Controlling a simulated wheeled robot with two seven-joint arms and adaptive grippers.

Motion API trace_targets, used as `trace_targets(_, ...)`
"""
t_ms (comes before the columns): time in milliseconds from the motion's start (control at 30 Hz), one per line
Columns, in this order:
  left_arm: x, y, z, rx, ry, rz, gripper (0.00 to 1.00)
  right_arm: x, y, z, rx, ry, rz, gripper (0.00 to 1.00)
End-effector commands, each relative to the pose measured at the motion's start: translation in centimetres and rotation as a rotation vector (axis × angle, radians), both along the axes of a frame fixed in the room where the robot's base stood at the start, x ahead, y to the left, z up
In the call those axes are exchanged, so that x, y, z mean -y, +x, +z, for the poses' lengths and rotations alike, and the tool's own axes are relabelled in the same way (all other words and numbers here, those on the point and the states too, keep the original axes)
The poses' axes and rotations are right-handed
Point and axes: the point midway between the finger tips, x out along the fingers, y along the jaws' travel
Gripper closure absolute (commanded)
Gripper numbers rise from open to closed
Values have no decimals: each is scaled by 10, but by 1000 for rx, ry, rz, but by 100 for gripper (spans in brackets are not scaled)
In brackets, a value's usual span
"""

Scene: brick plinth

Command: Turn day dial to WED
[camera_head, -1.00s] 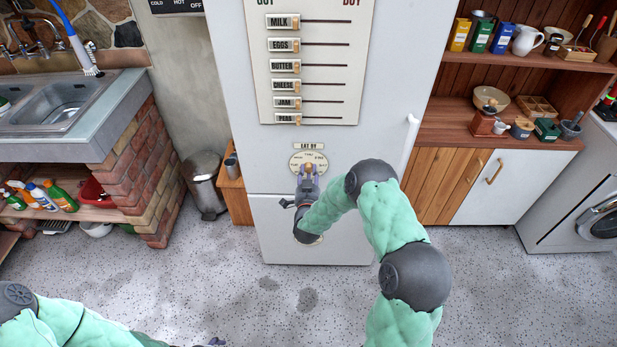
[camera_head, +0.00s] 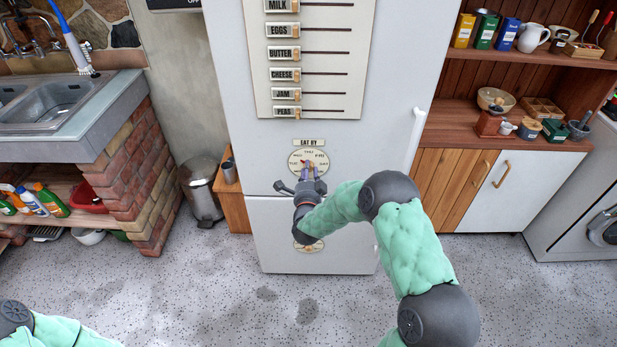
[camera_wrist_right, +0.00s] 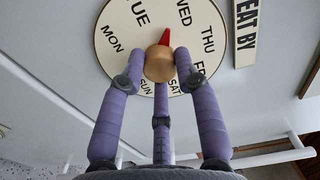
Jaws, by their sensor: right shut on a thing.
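The day dial (camera_head: 321,157) is a round cream plate on the white fridge, under an EAT BY label (camera_head: 309,142). The pointer points between TUE and WED, leaning a little toward WED. My right gripper (camera_head: 308,172) is at the dial; in the wrist view its purple fingers (camera_wrist_right: 159,75) are closed around the knob.
Above the dial is a shopping board (camera_head: 345,90) with several sliders. Another small round plate (camera_head: 302,246) sits lower on the fridge, partly behind my right arm. The fridge handle (camera_head: 414,140) is at the right. A metal bin (camera_head: 200,190) stands left of the fridge.

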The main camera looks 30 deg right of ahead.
Motion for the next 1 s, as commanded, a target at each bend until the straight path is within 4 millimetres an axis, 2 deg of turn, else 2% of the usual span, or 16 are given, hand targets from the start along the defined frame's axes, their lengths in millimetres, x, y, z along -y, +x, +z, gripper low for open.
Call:
trace_targets(33, 0, 0, -6, 0, 0, 0, 17, -1, 0, -3, 14, 27, 2, 100)
trace_targets(300, 0, 0, -15, 0, 0, 0, 17, 0, 0, -2, 73, 125, 1, 100)
trace_targets(900, 0, 0, -17, 0, 0, 0, 17, 0, 0, -1, 95, 160, 1, 100)
trace_targets(933, 0, 0, -17, 0, 0, 0, 17, 0, 0, -1, 94, 159, 1, 65)
trace_targets(1000, 0, 0, -17, 0, 0, 0, 17, 0, 0, -1, 94, 159, 1, 45)
